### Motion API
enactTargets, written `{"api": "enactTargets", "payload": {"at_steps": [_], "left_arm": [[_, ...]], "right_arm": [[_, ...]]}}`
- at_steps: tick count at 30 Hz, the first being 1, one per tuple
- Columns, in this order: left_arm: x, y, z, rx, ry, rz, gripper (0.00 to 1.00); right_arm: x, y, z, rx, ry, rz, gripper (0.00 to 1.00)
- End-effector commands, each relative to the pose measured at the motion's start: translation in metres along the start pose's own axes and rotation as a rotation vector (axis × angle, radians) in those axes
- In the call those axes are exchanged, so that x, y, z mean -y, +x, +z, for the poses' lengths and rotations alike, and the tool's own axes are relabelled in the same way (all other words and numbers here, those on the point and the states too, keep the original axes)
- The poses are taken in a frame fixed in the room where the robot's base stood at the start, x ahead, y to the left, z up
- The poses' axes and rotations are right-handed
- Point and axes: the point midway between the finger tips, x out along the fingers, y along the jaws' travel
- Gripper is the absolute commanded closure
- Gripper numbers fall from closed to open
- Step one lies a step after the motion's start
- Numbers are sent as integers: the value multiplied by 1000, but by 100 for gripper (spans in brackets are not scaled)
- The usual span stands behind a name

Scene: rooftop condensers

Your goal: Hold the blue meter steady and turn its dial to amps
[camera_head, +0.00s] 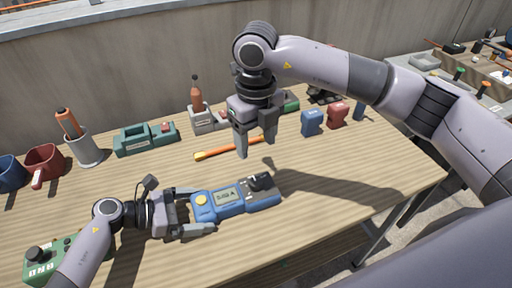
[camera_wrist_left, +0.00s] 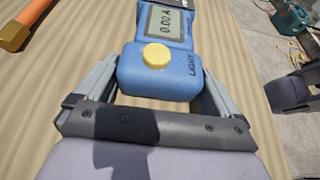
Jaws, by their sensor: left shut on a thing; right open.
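The blue meter (camera_head: 232,207) lies flat on the wooden table, with a yellow button and a grey display at its left part. A dark dial (camera_head: 261,182) sits at its right end; its setting is too small to read. In the left wrist view, the meter (camera_wrist_left: 158,82) shows a display (camera_wrist_left: 170,22) reading 0.00 A. My left gripper (camera_head: 202,211) is shut on the meter's button end, one finger along each side. My right gripper (camera_head: 256,147) is open, empty, pointing down above the table behind the meter, apart from the dial.
An orange-handled tool (camera_head: 228,148) lies behind the meter, below my right gripper. A green case (camera_head: 146,138), a grey cup (camera_head: 84,148) and red (camera_head: 44,164) and blue mugs stand further left. Small blue (camera_head: 312,122) and red (camera_head: 337,113) items stand behind right. The table right of the meter is clear.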

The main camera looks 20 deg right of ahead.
Motion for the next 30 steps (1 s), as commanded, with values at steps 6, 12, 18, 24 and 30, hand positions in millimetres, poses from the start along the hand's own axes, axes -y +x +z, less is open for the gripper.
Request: {"api": "enactTargets", "payload": {"at_steps": [6, 12, 18, 24, 30], "left_arm": [[1, 0, -1, -1, -3, -3, 54], [1, 0, -1, -1, -3, -3, 0], [1, 0, -1, -1, -2, -2, 0], [0, -7, 0, -2, -1, 1, 0], [0, -31, 0, -3, -1, 0, 0]], "right_arm": [[0, -1, 0, 0, -1, 0, 39], [0, 0, 0, 0, -1, 0, 39], [0, 0, 0, 0, 0, 0, 39], [0, -3, 0, 0, 0, 0, 39], [0, -9, 0, 0, 0, 0, 39]]}}
